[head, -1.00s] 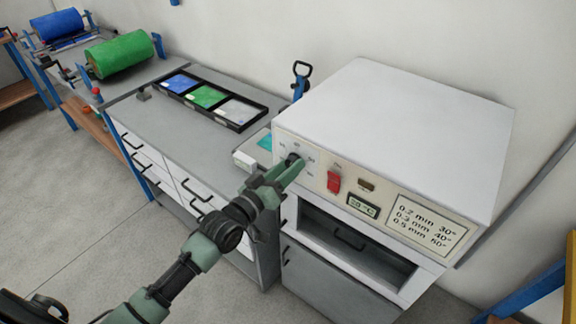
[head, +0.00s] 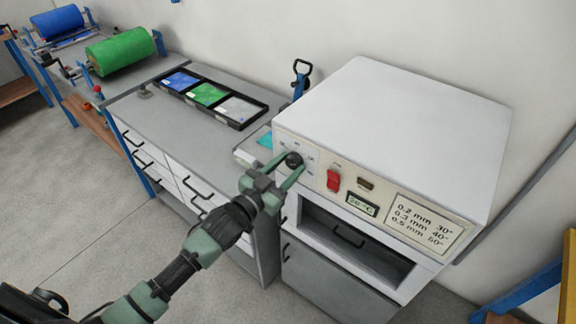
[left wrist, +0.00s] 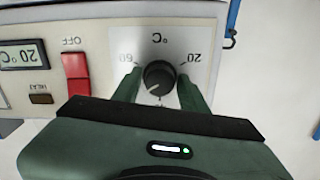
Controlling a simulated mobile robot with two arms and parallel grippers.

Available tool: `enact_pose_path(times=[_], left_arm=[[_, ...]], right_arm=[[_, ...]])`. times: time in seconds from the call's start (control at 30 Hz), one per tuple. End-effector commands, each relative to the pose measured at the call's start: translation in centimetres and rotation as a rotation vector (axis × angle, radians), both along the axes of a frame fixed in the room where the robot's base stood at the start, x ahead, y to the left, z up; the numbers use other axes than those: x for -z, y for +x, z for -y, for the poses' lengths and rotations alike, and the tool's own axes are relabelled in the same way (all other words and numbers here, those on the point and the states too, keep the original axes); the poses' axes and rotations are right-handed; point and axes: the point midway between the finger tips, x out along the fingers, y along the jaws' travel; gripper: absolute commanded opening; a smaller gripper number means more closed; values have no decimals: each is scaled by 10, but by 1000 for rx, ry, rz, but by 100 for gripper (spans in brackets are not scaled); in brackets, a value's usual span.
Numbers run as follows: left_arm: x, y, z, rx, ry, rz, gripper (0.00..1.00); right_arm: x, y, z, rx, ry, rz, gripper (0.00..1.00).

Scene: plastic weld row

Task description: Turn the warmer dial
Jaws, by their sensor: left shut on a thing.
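The warmer dial (head: 293,160) is a round black knob on the cream front panel of the white warmer (head: 410,120). In the left wrist view the dial (left wrist: 159,77) appears upside down, with a white mark pointing to the picture's lower left and the numbers 60 and 20 on either side. My left gripper (head: 293,163) is shut on the dial, one green finger on each side of it. The fingers also show in the left wrist view (left wrist: 159,90). My right gripper is not in view.
A red switch (head: 334,180) marked OFF, a small button and a display (head: 361,204) reading about 20 °C sit beside the dial. Below is an open slot (head: 355,240). A grey bench (head: 155,120) with a sample tray (head: 252,119) stands left.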

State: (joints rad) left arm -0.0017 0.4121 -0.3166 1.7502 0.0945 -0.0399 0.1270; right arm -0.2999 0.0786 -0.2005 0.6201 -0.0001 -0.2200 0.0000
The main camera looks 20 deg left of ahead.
Motion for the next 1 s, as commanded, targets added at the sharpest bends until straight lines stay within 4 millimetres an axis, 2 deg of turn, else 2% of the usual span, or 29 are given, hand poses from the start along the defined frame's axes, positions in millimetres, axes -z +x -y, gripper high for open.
enact_pose_path(times=[0.57,0.6,0.63,0.67,1.0], left_arm=[[4,-1,0,0,29,2,2],[3,-1,0,0,29,2,54],[3,-1,0,0,29,3,62],[3,-1,0,0,29,3,65],[2,-3,-1,-1,27,7,65]], right_arm=[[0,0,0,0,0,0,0],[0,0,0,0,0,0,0],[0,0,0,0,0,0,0],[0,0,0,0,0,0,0],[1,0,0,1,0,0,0]])
